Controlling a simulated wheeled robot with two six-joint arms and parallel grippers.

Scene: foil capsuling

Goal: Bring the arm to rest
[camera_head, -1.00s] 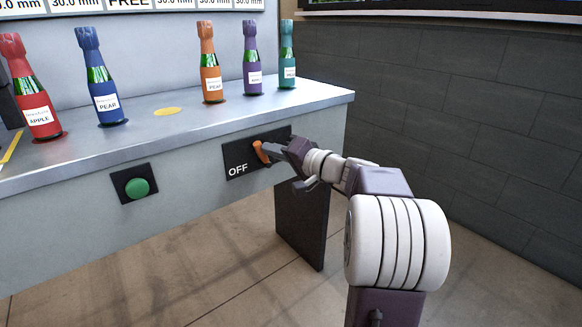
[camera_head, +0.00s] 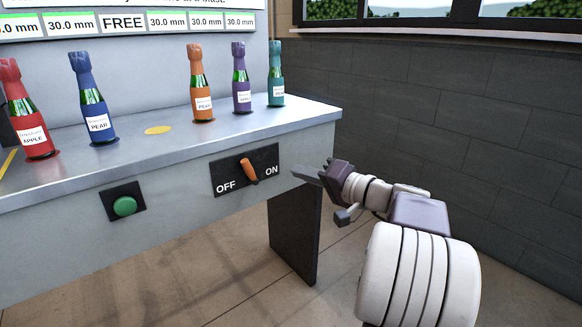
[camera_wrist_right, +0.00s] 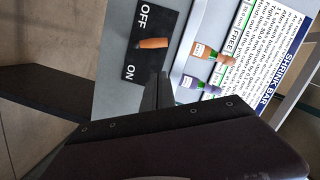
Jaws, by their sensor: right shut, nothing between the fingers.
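My right gripper (camera_head: 310,177) is shut and empty. It is in front of the bench's front face, to the right of the switch panel (camera_head: 262,176) and apart from it. The panel is black, with OFF on the left and ON on the right. Its orange lever (camera_head: 249,171) stands between the two words, slightly tilted. In the right wrist view the closed fingers (camera_wrist_right: 157,90) point toward the bench, with the orange lever (camera_wrist_right: 153,43) beyond them to the left. My left gripper is not in view.
Several foil-topped bottles stand on the bench top (camera_head: 220,131): red (camera_head: 35,135), blue (camera_head: 98,120), orange (camera_head: 201,95), purple (camera_head: 241,92) and teal (camera_head: 276,88). A green button (camera_head: 124,206) is on the bench front. A dark bench leg (camera_head: 296,230) stands below. Floor is free in front.

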